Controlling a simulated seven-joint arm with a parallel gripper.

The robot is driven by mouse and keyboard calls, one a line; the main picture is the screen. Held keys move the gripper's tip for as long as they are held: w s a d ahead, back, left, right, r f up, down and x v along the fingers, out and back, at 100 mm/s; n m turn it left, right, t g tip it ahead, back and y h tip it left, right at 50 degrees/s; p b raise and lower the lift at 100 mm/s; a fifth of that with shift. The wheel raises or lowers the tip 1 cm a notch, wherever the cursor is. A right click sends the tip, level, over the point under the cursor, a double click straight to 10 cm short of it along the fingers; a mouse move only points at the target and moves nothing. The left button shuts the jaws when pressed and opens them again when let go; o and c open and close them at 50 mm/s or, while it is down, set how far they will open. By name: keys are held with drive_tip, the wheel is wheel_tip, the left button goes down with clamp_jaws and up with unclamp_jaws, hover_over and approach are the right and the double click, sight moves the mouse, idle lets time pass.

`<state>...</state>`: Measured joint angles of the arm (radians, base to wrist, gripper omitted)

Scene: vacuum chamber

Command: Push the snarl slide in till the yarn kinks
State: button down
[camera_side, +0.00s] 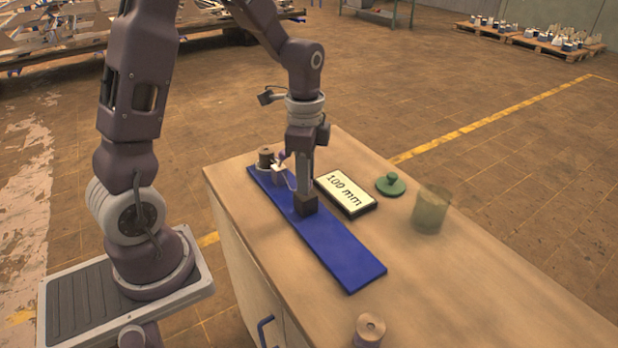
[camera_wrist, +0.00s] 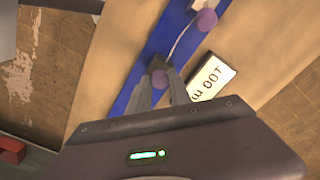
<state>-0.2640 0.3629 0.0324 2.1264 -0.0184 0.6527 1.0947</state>
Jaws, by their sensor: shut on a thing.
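The snarl slide is a dark brown block (camera_side: 306,205) on a long blue board (camera_side: 345,258) on the bench. In the wrist view the block (camera_wrist: 157,63) has a purple knob (camera_wrist: 160,79) between my fingertips. My gripper (camera_side: 305,188) points down and is shut on the slide at this knob. The pale yarn (camera_wrist: 183,38) runs in a slight curve from the block towards another purple knob (camera_wrist: 205,19) on a white holder (camera_side: 283,170) at the board's far end. My fingers partly hide the slide, and I cannot tell a sharp kink.
A brown spool (camera_side: 265,157) stands at the board's far end. Right of the board lie a "100 mm" sign (camera_side: 345,192), a green lid (camera_side: 391,185) and a translucent green cup (camera_side: 431,210). A brown roll (camera_side: 369,329) stands at the front. The near half of the board is clear.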

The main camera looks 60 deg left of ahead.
drive_tip(key=c, duration=1.2)
unclamp_jaws()
wheel_tip(320, 180, up, 7)
drive_tip(key=shift+r, duration=0.1)
drive_tip(key=shift+d, duration=0.1)
drive_tip(key=s+d+r+n+t, duration=0.2)
drive_tip(key=s+d+n, duration=0.1)
drive_tip(key=s, duration=0.2)
drive_tip(key=s+d+r+n+t, duration=0.1)
drive_tip(key=s+d+r+n, duration=0.2)
drive_tip(key=s, duration=0.3)
drive_tip(key=s+d+r+n+t, duration=0.2)
drive_tip(key=s+d+n, duration=0.1)
drive_tip(key=s, duration=0.3)
drive_tip(key=shift+r+t, duration=0.25)
drive_tip(key=shift+t, duration=0.05)
